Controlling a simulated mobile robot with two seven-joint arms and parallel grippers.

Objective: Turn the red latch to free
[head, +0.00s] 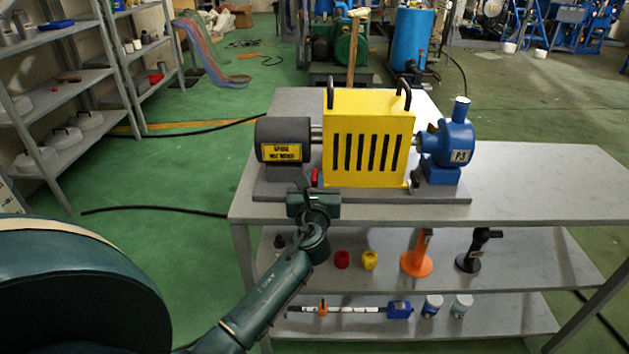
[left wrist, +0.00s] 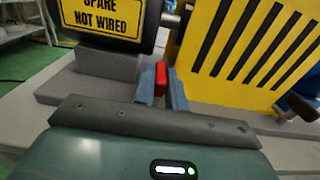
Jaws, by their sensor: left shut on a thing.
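The red latch (head: 314,177) is a small red piece at the lower left edge of the yellow slotted guard (head: 369,139) in the head view. In the left wrist view the red latch (left wrist: 161,75) stands upright between the two fingers of my left gripper (left wrist: 161,88), which is shut on it. In the head view my left gripper (head: 314,190) reaches up from below to the front of the machine's base. The guard has two black handles on top and sits between a dark motor and a blue pump. My right gripper is in neither view.
The dark motor (head: 283,139) with a yellow sign is left of the guard. The blue pump (head: 447,142) is on the right. The grey table top (head: 540,190) is bare at right. Lower shelves hold red and yellow caps, an orange stand (head: 417,262) and small jars.

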